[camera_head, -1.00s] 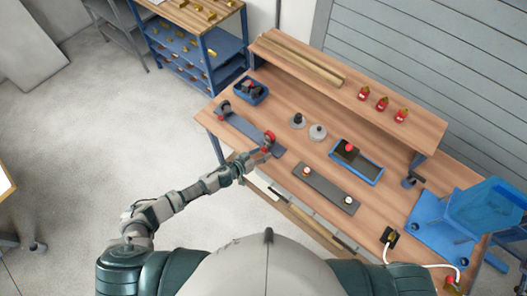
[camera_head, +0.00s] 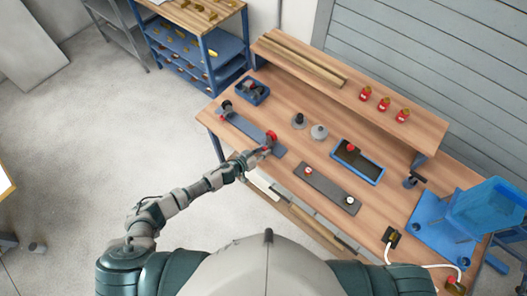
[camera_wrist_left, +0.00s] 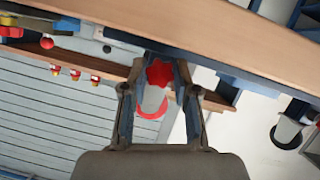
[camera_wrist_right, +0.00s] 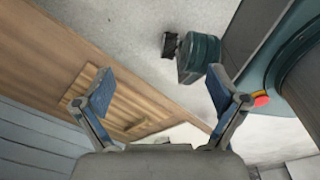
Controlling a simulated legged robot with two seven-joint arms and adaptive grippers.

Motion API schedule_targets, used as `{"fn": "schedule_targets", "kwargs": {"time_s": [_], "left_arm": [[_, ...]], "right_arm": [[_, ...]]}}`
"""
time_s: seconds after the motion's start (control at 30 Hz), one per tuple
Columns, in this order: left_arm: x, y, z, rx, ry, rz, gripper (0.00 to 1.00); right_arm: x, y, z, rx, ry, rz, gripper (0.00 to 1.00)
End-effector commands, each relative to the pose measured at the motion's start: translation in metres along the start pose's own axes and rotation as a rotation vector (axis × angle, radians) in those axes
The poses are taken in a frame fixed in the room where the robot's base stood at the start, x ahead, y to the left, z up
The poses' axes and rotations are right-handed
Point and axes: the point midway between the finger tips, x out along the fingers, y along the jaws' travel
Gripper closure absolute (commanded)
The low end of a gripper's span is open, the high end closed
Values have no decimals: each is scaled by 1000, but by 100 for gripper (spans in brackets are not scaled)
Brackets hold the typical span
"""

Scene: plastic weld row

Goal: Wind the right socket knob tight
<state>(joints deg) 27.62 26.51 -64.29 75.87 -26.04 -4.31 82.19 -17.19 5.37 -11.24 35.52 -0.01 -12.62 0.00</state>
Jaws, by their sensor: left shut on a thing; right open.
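A grey socket plate (camera_head: 247,128) lies near the left front edge of the bench with a socket at each end. My left gripper (camera_head: 264,150) is at the right-hand socket, whose red part (camera_head: 271,136) shows just past the fingers. In the left wrist view, a star-shaped red knob (camera_wrist_left: 160,73) sits between the fingers, and my left gripper is shut on it. A grey cylinder with a red ring (camera_wrist_left: 152,103) shows behind it. The other socket (camera_head: 226,106) is free. My right gripper (camera_wrist_right: 160,82) is open and empty in its wrist view, away from the plate.
Right of the plate are two round pieces (camera_head: 319,131), a dark strip with two knobs (camera_head: 327,188) and a blue tray (camera_head: 376,178). Red bottles (camera_head: 383,104) stand on the raised shelf. A blue box (camera_head: 262,97) is behind.

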Motion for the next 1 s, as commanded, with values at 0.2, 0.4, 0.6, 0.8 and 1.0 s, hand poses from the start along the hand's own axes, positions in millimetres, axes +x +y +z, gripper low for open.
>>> {"fn": "schedule_targets", "kwargs": {"time_s": [0.2,0.4,0.6,0.8,1.0], "left_arm": [[2,7,-2,-1,5,14,100],[0,7,-2,36,4,-6,100],[0,7,-2,136,6,-51,100],[1,8,-2,276,8,-108,100],[1,9,-1,407,9,-162,100]], "right_arm": [[0,-2,0,2,1,-2,4],[-3,-22,-5,5,6,-26,4],[-10,-19,-5,1,6,-22,4],[-12,-9,-4,0,3,-11,4],[-9,-8,-3,1,3,-9,4]]}}
